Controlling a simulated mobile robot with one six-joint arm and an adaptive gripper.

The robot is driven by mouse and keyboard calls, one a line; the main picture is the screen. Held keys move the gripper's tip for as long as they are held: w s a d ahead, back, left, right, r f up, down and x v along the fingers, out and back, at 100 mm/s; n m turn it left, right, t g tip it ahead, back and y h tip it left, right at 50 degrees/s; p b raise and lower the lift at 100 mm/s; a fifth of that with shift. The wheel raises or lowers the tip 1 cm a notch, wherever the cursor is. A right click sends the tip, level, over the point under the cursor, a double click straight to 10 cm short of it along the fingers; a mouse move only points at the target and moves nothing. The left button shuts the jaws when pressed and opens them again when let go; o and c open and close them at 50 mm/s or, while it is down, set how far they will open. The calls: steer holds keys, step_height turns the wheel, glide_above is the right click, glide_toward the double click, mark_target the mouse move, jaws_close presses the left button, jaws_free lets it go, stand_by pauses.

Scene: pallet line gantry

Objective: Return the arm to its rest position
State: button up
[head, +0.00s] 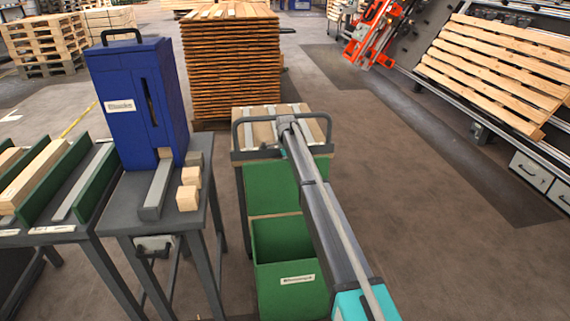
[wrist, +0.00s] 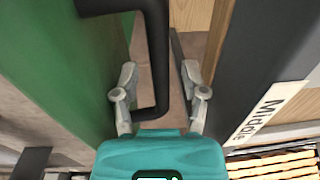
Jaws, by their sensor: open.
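In the wrist view my gripper (wrist: 158,74) is open. Its two grey fingers stand apart, with a dark handle bar (wrist: 160,100) in the picture between them. The bar seems nearer the left-hand side of the gap, and I cannot tell whether a finger touches it. In the head view my arm (head: 325,220) reaches forward from the bottom right to the trolley (head: 240,156) with the handle frame.
Green bins (head: 270,187) hang under the trolley top. A blue machine (head: 135,95) and wooden blocks (head: 188,197) stand on the bench at left. A tall plank stack (head: 230,70) is behind. Leaning slats (head: 495,65) stand at right. The floor (head: 410,190) right of my arm is clear.

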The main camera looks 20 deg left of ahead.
steer(key=shift+a+r, duration=0.1)
stand_by(0.3)
steer(key=a+r+y+p, duration=0.1)
steer(key=r+p, duration=0.1)
steer(key=s+a+r+n+y+p, duration=0.1)
steer(key=r, duration=0.1)
steer(key=a+r+n+p, duration=0.1)
steer(key=r+p, duration=0.1)
steer(key=shift+s+a+r+t+y+p, duration=0.2)
steer(key=shift+t+y+p, duration=0.1)
steer(key=shift+y+p, duration=0.1)
steer(key=s+d+f+n+b, duration=0.1)
steer(key=s+d+n, duration=0.1)
steer(key=s+d, duration=0.65)
steer(key=s+d+f+n+h+b, duration=0.15)
steer(key=s+d, duration=0.25)
steer(key=d, duration=1)
steer(key=s+d+f+n, duration=0.1)
steer(key=s+d+n, duration=0.2)
steer(key=s+d, duration=0.55)
steer(key=s+d+f+n+g+h+b, duration=0.1)
steer(key=s+d+f+n+h+b, duration=0.2)
steer(key=s+d, duration=1.95)
step_height(320, 180, up, 17)
steer(key=w+n+y+p, duration=0.1)
steer(key=p, duration=1.5)
steer(key=shift+d+p, duration=0.35)
steer(key=shift+p, duration=0.05)
